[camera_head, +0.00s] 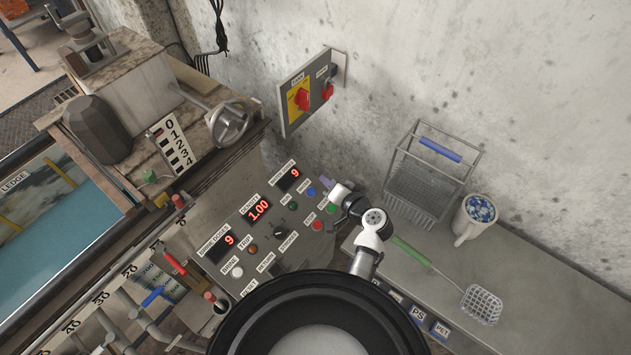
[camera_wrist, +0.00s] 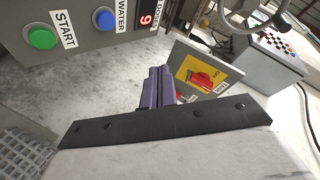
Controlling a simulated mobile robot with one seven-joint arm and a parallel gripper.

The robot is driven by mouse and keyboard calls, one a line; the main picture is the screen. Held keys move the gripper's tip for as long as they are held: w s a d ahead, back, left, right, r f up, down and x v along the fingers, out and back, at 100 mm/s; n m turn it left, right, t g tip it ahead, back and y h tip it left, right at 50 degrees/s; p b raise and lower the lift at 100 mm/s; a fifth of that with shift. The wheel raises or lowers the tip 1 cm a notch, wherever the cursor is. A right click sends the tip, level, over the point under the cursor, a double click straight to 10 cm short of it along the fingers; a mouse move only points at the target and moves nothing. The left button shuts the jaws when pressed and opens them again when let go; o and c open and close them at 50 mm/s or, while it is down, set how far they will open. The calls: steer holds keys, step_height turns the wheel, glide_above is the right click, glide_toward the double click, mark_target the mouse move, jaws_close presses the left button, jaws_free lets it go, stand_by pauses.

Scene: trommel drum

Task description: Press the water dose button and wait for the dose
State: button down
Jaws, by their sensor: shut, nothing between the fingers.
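The blue water button (camera_head: 311,191) is on the sloped control panel (camera_head: 225,215). It also shows at the top of the wrist view (camera_wrist: 104,18), labelled WATER, beside the green START button (camera_wrist: 41,38). The water doses display (camera_head: 289,180) reads 9 and the density display (camera_head: 258,210) reads 1.00. My gripper (camera_head: 327,185) is just right of the blue button in the head view. Its purple fingers (camera_wrist: 160,82) are shut and empty, and appear apart from the button in the wrist view. Exact distance is hard to tell.
A wall box (camera_head: 311,92) with red switches is behind the panel. A wire basket (camera_head: 432,172), a white mug (camera_head: 475,218) and a green-handled strainer (camera_head: 481,304) are on the grey bench at right. A handwheel (camera_head: 229,124) and valve levers (camera_head: 152,296) are at left.

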mark_target(311, 192)
steer(key=shift+s+d+f, duration=0.15)
steer(key=shift+d+f, duration=0.15)
steer(key=a+f+b, duration=0.1)
steer(key=f, duration=0.1)
steer(key=w+a+f+b, duration=0.1)
steer(key=f+b, duration=0.1)
steer(key=w+f+b, duration=0.1)
steer(key=f+b, duration=0.1)
steer(key=f, duration=0.1)
steer(key=shift+a, duration=0.4)
steer(key=shift+w+a+f+b, duration=0.2)
steer(key=shift+a+f+b, duration=0.15)
steer(key=shift+b, duration=0.25)
steer(key=shift+f, duration=0.15)
stand_by(1.3)
steer(key=shift+w+a+f+b, duration=0.1)
steer(key=shift+f+b, duration=0.15)
steer(key=shift+b, duration=0.2)
